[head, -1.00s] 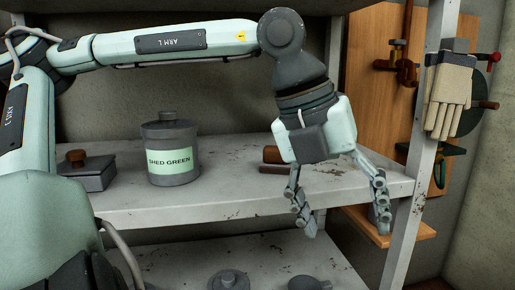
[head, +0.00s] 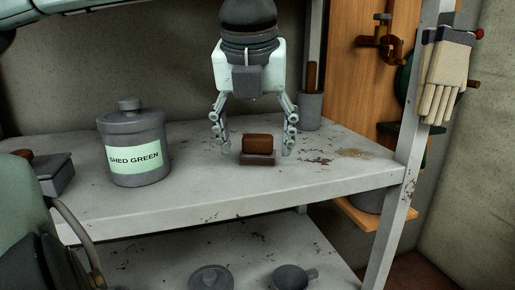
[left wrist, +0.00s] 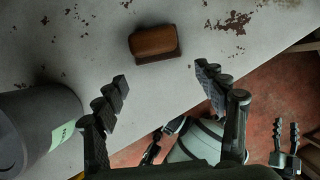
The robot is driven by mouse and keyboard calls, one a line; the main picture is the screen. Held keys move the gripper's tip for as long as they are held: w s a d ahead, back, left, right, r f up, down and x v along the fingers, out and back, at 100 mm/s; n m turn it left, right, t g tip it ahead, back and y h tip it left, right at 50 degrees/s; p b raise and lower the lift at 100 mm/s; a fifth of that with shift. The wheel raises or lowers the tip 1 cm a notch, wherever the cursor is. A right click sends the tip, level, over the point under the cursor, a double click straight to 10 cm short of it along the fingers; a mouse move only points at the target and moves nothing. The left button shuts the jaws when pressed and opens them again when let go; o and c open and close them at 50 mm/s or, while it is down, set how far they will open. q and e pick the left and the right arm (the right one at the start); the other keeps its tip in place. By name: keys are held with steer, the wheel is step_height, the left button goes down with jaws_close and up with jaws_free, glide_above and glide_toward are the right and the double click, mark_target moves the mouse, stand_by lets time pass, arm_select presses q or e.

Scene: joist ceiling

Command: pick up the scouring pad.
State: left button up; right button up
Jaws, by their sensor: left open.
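The scouring pad (head: 257,144) appears to be the small block with a brown upper part and a darker lower part, lying on the grey shelf top. In the left wrist view the pad (left wrist: 154,41) lies just beyond the fingertips, roughly centred between them. My left gripper (head: 255,151) points down from above, open and empty, one finger each side of the pad in the head view with gaps; its fingers also show in the left wrist view (left wrist: 161,75). Contact with the shelf cannot be told. My right gripper (left wrist: 286,127) shows small at lower right of the wrist view, fingers apart, empty.
A grey canister labelled "SHED GREEN" (head: 135,150) stands left of my left gripper. A grey box (head: 55,175) is further left. A grey cup (head: 310,110) stands behind right. A shelf post (head: 405,190) with a hanging glove (head: 446,80) bounds the right.

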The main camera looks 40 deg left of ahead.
mark_target(257, 135)
arm_select(q)
steer(key=w+a, duration=0.3)
steer(key=shift+w+f, duration=0.25)
steer(key=shift+w+a+f, duration=0.1)
steer(key=shift+a+f, duration=0.05)
steer(key=shift+f, duration=0.15)
arm_select(e)
steer(key=shift+s+d+f+g+h, duration=0.3)
steer(key=shift+s+d+f+g, duration=0.3)
steer(key=shift+d+f, duration=0.3)
arm_select(q)
steer(key=shift+c, duration=0.3)
steer(key=c, duration=1.3)
steer(key=shift+c, duration=0.2)
steer(key=shift+r, duration=0.1)
